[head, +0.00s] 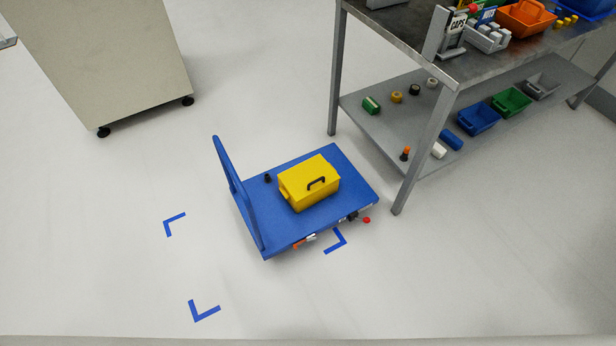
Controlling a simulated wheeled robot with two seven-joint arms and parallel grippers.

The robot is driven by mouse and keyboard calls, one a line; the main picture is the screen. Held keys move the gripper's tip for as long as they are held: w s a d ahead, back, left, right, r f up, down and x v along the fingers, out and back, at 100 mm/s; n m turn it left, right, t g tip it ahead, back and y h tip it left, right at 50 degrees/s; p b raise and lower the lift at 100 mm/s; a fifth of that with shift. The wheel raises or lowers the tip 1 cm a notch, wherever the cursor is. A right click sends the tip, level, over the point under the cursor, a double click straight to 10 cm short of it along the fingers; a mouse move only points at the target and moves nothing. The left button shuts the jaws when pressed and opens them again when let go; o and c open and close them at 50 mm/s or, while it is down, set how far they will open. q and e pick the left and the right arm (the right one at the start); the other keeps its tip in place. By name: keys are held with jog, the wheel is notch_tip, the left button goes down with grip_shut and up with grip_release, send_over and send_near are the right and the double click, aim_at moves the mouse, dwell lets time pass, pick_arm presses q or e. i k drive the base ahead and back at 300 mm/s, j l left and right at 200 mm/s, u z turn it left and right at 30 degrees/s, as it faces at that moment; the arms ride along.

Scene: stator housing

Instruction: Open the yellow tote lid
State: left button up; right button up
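A yellow tote (309,183) stands on the deck of a blue platform cart (330,222) on the floor. Neither of my grippers shows in the head view.
A metal workbench (396,37) with bins and tools stands at the upper right; its lower shelf (375,125) holds blue and green bins and small parts. A beige cabinet on casters (105,60) stands upper left. Blue corner marks (203,311) lie on the floor. The floor left and front is clear.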

aim_at(311, 176)
jog(key=i+l+u, duration=0.15)
jog(key=l, duration=0.2)
jog(key=i+l+u, duration=0.15)
jog(key=l, duration=0.2)
jog(key=i+l+u, duration=0.15)
jog(key=l, duration=0.25)
jog(key=i+l+u, duration=0.2)
jog(key=l, duration=0.2)
